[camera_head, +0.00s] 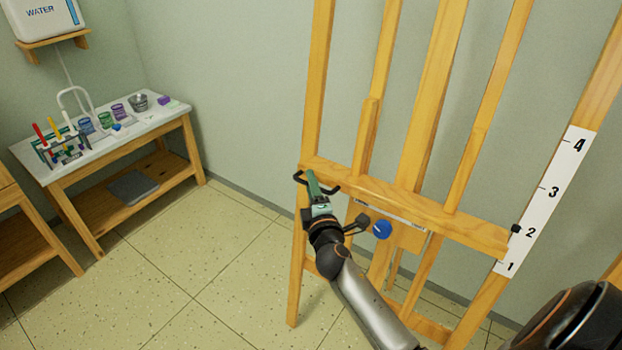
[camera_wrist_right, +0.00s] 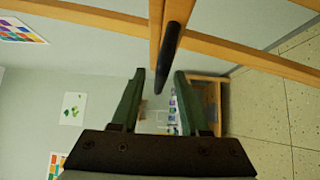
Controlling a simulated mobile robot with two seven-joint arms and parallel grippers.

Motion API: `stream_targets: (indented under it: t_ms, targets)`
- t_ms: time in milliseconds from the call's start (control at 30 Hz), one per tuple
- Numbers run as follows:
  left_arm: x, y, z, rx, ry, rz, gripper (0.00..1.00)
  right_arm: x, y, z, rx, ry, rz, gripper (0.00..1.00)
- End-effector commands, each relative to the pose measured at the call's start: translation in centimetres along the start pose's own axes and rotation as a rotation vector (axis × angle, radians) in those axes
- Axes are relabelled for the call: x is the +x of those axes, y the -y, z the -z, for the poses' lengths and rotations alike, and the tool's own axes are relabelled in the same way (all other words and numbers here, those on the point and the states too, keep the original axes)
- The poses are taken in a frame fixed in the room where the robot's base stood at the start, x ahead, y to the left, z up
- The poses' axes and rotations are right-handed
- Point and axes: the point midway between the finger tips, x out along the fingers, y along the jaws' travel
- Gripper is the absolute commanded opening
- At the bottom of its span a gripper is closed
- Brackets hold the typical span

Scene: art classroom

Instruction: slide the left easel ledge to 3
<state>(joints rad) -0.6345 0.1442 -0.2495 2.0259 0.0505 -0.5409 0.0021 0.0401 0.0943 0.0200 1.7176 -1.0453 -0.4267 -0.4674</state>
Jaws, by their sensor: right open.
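The wooden easel has a horizontal ledge (camera_head: 455,222) crossing its uprights. A black pointer (camera_head: 516,228) at the ledge's right end sits about level with the 2 on the white scale (camera_head: 550,192), marked 1 to 4. A black curved handle (camera_head: 332,190) is at the ledge's left end. A blue knob (camera_head: 382,229) is below the ledge. My right gripper (camera_head: 314,180) is at the handle; in the right wrist view, its green fingers (camera_wrist_right: 158,86) stand apart, with a black bar (camera_wrist_right: 170,55) reaching between them. Contact cannot be told. My left gripper is not in view.
A low table (camera_head: 150,128) with jars and tools stands at the left wall. A white water container (camera_head: 42,20) sits on a wall shelf above. Floor (camera_head: 215,240) between table and easel is clear. The easel's legs stand close beside my right arm.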

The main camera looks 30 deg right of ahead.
Motion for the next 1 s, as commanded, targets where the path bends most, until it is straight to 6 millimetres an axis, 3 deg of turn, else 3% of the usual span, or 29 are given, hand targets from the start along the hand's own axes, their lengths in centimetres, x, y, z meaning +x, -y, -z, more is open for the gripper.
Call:
stream_targets:
  t_ms: [367,767,1000]
  targets:
    - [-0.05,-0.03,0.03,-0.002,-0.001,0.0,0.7,-0.12,0.04,0.12,0.0,0.001,0.001,0.45]
    - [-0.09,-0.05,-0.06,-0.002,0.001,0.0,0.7,-0.11,0.04,0.1,0.0,0.001,0.001,0.0]
    - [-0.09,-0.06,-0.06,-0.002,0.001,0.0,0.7,-0.1,0.03,0.09,0.0,0.001,0.001,0.0]
